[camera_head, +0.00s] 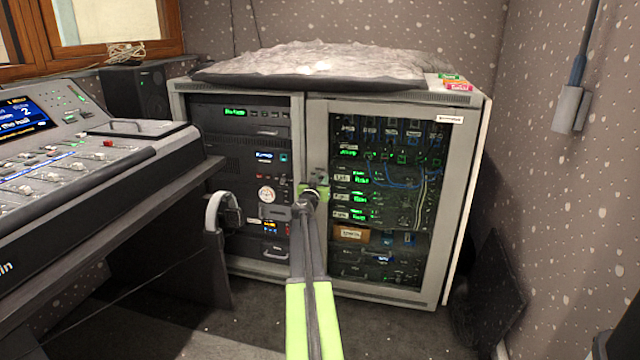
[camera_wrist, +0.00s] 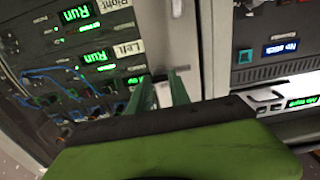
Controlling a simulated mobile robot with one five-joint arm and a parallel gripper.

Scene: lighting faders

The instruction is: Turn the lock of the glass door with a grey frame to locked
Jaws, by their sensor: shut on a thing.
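The glass door with a grey frame (camera_head: 456,200) is the right door of the equipment rack and is closed. Its lock (camera_head: 318,175) is on the left upright of the frame, at about mid height, and is mostly hidden by my gripper (camera_head: 314,191). My gripper is shut on the lock, its green tips against the frame. In the wrist view my gripper (camera_wrist: 163,90) shows two green fingers reaching to the door frame (camera_wrist: 150,35). The lock's turning angle cannot be made out in either view.
The rack's left bay (camera_head: 240,150) holds dark units with green displays. A crumpled cover (camera_head: 320,62) lies on top. A mixing desk (camera_head: 60,170) stands at left, with headphones (camera_head: 222,212) hanging at its end. A dark panel (camera_head: 495,290) leans at right.

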